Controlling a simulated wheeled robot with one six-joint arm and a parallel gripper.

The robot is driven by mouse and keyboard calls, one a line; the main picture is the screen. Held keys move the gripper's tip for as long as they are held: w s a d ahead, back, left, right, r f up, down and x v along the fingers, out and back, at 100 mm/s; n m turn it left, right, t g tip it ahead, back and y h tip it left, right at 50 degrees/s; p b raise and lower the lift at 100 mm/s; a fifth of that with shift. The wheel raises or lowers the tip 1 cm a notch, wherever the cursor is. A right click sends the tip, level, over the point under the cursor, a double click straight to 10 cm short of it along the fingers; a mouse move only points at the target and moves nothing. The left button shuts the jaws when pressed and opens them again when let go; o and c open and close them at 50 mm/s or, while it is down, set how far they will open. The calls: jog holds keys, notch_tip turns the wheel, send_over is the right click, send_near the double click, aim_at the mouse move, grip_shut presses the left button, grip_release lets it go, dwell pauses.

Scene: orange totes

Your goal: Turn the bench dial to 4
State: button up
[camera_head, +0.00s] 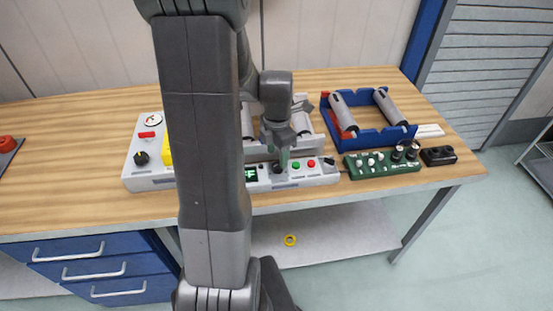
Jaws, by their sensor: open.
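My gripper (282,155) points down over the light grey control panel (315,179), just above and behind a black dial (278,168). Its fingers are small and partly overlapping in this view; I cannot tell whether they touch the dial. The dial sits between a dark display with green characters (251,174) and a green button (296,166). The display is partly hidden by my arm. The dial's pointer and scale are too small to read. A second black knob (141,158) is on the grey box at left, below a round white gauge (153,120).
Red buttons (311,163) lie right of the dial. A blue rack with grey rollers (370,138) and a green board with knobs (382,163) stand to the right. A small black box (438,156) is near the right edge. My arm hides the bench's middle.

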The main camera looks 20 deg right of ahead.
aim_at(278, 164)
jog(key=shift+f, duration=1.85)
jog(key=c, duration=1)
